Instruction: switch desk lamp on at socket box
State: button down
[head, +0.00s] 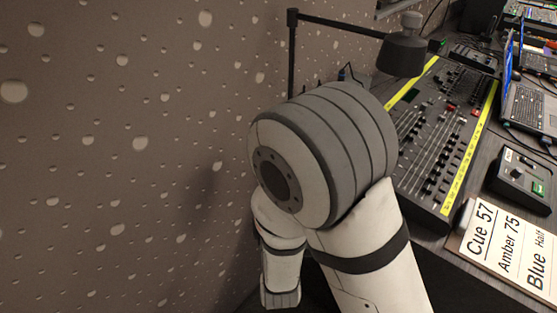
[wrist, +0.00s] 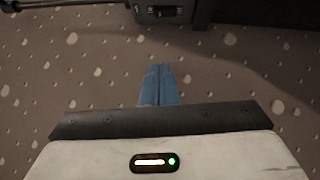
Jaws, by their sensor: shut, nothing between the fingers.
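The desk lamp (head: 403,54) is black, with a long thin arm and a post behind my arm. Its shade hangs over the far end of the mixing desk, and I see no glow from it. In the wrist view a dark box (wrist: 205,12), which looks like the socket box, is cut off by the top edge. A small black switch (wrist: 165,12) sits on its face. My gripper (wrist: 159,68) has blue fingers, shut together and empty. In the picture the fingertips lie below the box with a gap. In the head view my arm hides the gripper and box.
A speckled brown wall (head: 120,150) fills the left side. A fader desk (head: 440,130) with yellow edges stands right of my arm. A cue card (head: 510,248), a small control box (head: 522,182) and a laptop (head: 530,100) lie further right.

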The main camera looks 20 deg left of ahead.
jog(key=w+d+b+x, duration=0.1)
jog(key=d+b+x, duration=0.1)
jog(key=x, duration=1)
jog(key=shift+w+b, duration=0.55)
jog(key=shift+r, duration=0.1)
